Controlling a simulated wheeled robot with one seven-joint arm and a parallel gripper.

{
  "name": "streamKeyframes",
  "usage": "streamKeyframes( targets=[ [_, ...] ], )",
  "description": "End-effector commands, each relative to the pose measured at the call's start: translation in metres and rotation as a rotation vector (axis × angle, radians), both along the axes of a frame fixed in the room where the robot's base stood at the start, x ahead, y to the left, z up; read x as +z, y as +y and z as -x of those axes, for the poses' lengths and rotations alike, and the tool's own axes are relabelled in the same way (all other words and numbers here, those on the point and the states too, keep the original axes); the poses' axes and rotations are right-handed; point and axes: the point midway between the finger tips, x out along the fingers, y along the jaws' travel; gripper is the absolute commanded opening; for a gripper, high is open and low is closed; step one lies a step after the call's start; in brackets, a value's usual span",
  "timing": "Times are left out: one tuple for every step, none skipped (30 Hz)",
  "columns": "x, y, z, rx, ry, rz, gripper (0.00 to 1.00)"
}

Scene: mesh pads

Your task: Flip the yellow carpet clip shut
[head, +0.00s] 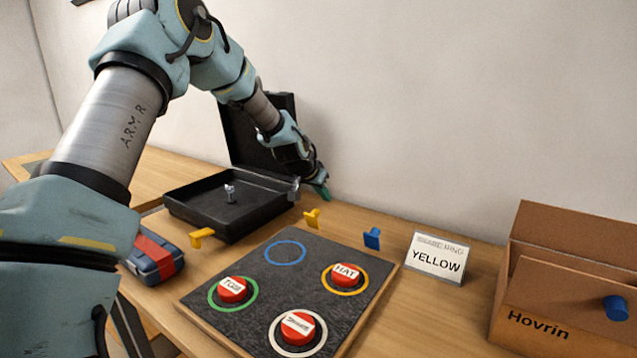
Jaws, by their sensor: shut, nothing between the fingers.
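Two small yellow pieces show in the head view. One yellow piece (312,217) stands on the table between the black case and the dark board. The other yellow piece (201,237) sits at the front left of the case. I cannot tell which is the carpet clip, nor whether either is open. My gripper (323,191) is shut and empty, pointing down at the right rear of the case. It is above and behind the right yellow piece, apart from it in the picture.
An open black case (187,209) has its lid raised. A dark board (238,318) holds red buttons and coloured rings. A blue piece (372,238), a "YELLOW" sign (437,262) and a cardboard box (556,280) stand right. A blue-grey box (153,258) with a red band stands left.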

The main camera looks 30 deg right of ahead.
Motion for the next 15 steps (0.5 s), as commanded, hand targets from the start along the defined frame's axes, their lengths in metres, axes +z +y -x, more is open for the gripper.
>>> streamKeyframes(
  targets=[
    [-0.001,0.005,0.002,0.002,0.003,-0.002,0.00],
    [-0.002,0.010,0.005,0.002,0.003,-0.003,0.00],
    [-0.004,0.014,0.007,0.002,0.003,-0.002,0.00],
    [-0.005,0.017,0.009,0.001,0.003,-0.002,0.00],
    [-0.006,0.020,0.011,0.002,0.002,-0.001,0.00],
    [-0.008,0.023,0.013,0.001,0.003,-0.002,0.00],
    [-0.009,0.025,0.014,0.001,0.003,-0.001,0.00],
    [-0.010,0.027,0.015,0.002,0.002,-0.001,0.00],
    [-0.012,0.030,0.016,0.002,0.002,-0.001,0.00],
    [-0.012,0.031,0.017,0.001,0.002,-0.001,0.00],
    [-0.013,0.032,0.017,0.001,0.001,-0.001,0.00],
    [-0.013,0.032,0.018,0.000,0.000,-0.001,0.00],
    [-0.014,0.033,0.018,0.000,0.000,0.000,0.00],
    [-0.014,0.033,0.018,0.000,0.000,0.000,0.00],
    [-0.014,0.033,0.019,0.000,0.000,0.000,0.00]
  ],
)
